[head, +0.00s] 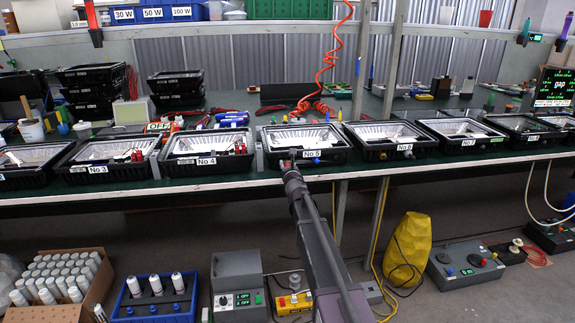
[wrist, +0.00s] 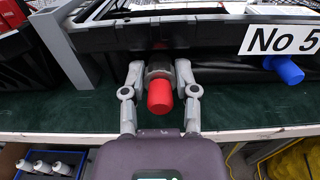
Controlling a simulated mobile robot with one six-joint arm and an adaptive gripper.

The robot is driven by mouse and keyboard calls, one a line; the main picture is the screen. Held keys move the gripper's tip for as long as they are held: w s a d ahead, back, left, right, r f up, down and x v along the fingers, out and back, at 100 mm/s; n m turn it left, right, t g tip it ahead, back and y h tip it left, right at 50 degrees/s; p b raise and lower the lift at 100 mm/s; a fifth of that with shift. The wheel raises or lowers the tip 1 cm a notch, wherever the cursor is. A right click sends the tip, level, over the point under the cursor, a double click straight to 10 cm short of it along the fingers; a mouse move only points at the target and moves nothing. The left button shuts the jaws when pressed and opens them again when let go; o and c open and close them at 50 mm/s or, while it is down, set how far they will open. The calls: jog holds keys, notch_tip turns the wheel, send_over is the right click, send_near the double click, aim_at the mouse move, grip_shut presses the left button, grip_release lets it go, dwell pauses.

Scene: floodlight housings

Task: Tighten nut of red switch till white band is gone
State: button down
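The red switch (wrist: 160,97) sticks out from the front wall of the black No 5 housing (wrist: 190,36), left of its label. Its dark nut (wrist: 158,72) sits behind the red cap, against the wall. My gripper (wrist: 160,76) reaches in from the front, one finger on each side of the nut, and appears shut on it. The red cap stands out between the fingers towards the wrist camera. I cannot make out a white band; the cap and fingers cover much of the nut. In the head view my gripper (head: 287,166) is at the front of the No 5 housing (head: 305,143).
A blue plug (wrist: 284,69) sits right of the switch, under the No 5 label. The No 4 housing (head: 208,152) and another housing (head: 388,141) stand on either side along the green bench edge (wrist: 240,110). A grey upright (wrist: 62,48) stands left of my gripper.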

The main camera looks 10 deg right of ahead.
jog(key=shift+m, duration=0.3)
jog(key=shift+w+m, duration=0.1)
jog(key=shift+m, duration=1.2)
jog(key=shift+c, duration=1.8)
grip_release()
jog(key=shift+s, duration=0.2)
jog(key=s, duration=1.1)
jog(key=shift+s, duration=0.35)
